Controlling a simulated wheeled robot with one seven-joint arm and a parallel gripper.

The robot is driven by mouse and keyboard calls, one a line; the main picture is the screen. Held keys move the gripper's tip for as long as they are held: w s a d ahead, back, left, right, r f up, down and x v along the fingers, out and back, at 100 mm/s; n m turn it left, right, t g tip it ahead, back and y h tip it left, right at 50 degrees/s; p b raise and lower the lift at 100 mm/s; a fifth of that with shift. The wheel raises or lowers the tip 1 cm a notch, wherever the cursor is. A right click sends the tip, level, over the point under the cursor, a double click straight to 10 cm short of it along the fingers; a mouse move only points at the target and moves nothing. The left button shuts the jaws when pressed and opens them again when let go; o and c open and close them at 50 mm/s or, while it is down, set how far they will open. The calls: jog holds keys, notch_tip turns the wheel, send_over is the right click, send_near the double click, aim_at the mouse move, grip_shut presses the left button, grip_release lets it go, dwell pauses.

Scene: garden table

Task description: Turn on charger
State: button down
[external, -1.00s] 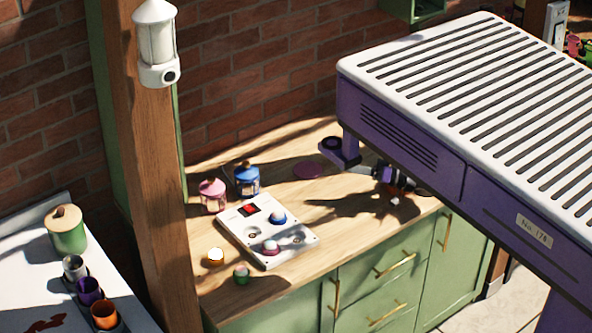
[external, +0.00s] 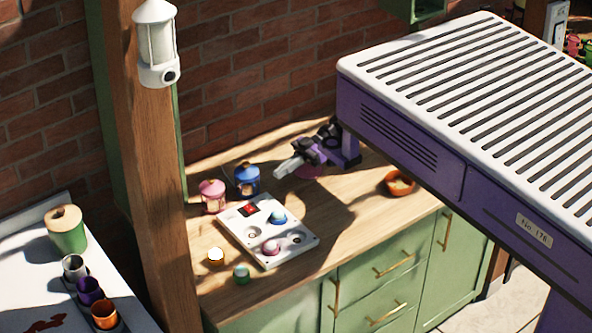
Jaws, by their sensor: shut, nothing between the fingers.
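The charger (external: 290,251) is a white rectangular board lying on the wooden counter, with round sockets in its top. A red switch (external: 249,209) in a dark frame sits near its far left end; its on or off position is too small to tell. A blue-based ball (external: 278,216) and a pink-based ball (external: 271,247) sit in two of the sockets; other sockets are empty. My gripper (external: 279,172) is shut and empty, above the counter behind the charger, pointing left. It is apart from the charger and the switch.
A pink lantern (external: 213,196) and a blue lantern (external: 247,179) stand just behind the switch end. A glowing orange-based ball (external: 216,256) and a green one (external: 241,274) lie in front. An orange bowl (external: 400,184) stands right. The counter between charger and bowl is clear.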

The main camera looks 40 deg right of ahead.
jog(key=shift+a, duration=0.1)
jog(key=p, duration=0.2)
send_over(259, 209)
jog(key=shift+w+d+f, duration=0.15)
jog(key=shift+f, duration=0.35)
jog(key=shift+w+d+f, duration=0.15)
jog(key=shift+f, duration=0.35)
jog(key=f, duration=0.3)
jog(key=shift+s+a+f+p, duration=0.1)
jog(key=shift+s+a+p, duration=0.05)
jog(key=shift+a+p, duration=0.2)
jog(key=shift+f, duration=0.6)
jog(key=shift+s+f+b, duration=0.2)
jog(key=shift+f+b, duration=0.2)
jog(key=shift+f, duration=0.05)
jog(key=shift+r+p, duration=0.6)
jog(key=shift+p, duration=0.05)
notch_tip(259, 209, up, 4)
jog(key=p, duration=0.3)
jog(key=shift+s+f, duration=0.15)
jog(key=shift+f, duration=0.1)
jog(key=b+v, duration=0.3)
jog(key=v, duration=0.7)
jog(key=shift+s, duration=0.4)
